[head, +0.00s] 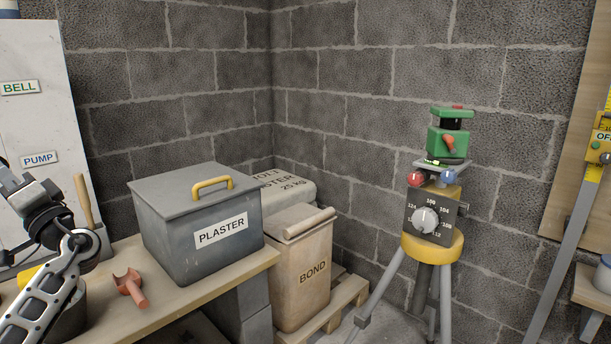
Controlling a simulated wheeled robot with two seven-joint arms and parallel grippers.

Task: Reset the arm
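My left arm comes in at the left edge, over the wooden bench. A silver, pierced link rises from the lower left to a dark joint, and the dark end with my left gripper (36,198) bends up and back toward the left edge. Its fingers are not clearly seen and partly cut off by the frame, so I cannot tell whether they are open or whether they hold anything. My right arm and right gripper are not in view.
The bench (190,301) carries a grey lidded PLASTER box (190,250) and a reddish forked tool (131,288). A BOND bin (299,270) stands on a pallet (335,315). A tripod instrument (432,246) stands right of it. A white BELL/PUMP panel (35,110) is behind my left arm.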

